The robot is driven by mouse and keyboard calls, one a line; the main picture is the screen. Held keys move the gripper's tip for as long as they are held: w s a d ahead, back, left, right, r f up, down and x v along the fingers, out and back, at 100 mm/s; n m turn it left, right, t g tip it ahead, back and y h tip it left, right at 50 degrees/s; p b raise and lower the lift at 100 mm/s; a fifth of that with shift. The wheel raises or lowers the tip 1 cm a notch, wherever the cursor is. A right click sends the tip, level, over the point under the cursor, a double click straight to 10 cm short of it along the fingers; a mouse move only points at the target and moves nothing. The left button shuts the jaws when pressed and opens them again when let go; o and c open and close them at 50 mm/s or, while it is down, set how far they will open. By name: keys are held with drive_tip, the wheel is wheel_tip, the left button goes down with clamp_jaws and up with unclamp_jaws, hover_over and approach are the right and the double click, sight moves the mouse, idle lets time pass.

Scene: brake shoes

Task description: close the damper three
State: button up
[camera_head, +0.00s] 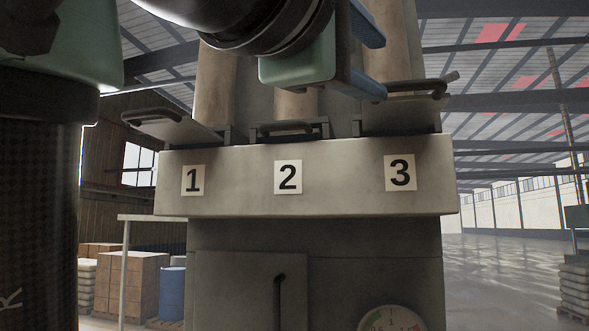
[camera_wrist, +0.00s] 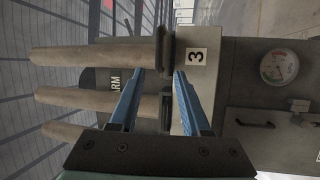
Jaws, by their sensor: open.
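Damper three is a grey plate (camera_head: 397,116) with a dark bar handle (camera_head: 412,90), above the label "3" (camera_head: 400,173) on the machine's front. The plate sticks out toward me from the pipe, much as damper one does. My gripper (camera_head: 384,67) is open, with two blue fingers, above and left of the handle in the head view. In the wrist view, turned sideways, my gripper (camera_wrist: 160,72) has its fingertips beside the dark edge of damper three (camera_wrist: 162,45). Nothing is held. I cannot tell whether a finger touches the handle.
Damper one (camera_head: 172,128) sticks out at the left. Damper two (camera_head: 290,128) sits farther in, between them. Pipes rise behind the dampers. A round gauge (camera_wrist: 278,66) is on the machine's lower front. Boxes (camera_head: 135,285) and a blue barrel (camera_head: 172,292) stand behind left.

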sight(408, 86)
drive_tip(key=shift+n, duration=0.3)
drive_tip(key=p+x, duration=0.2)
drive_tip(key=x, duration=0.1)
drive_tip(key=p+x, duration=0.3)
drive_tip(key=x, duration=0.1)
drive_tip(key=p+x, duration=0.2)
drive_tip(key=x, duration=0.2)
drive_tip(key=shift+s+d+r, duration=0.15)
drive_tip(key=shift+r, duration=0.1)
drive_tip(key=shift+p+x, duration=0.5)
drive_tip(key=shift+x, duration=0.25)
drive_tip(key=shift+f, duration=0.25)
clamp_jaws()
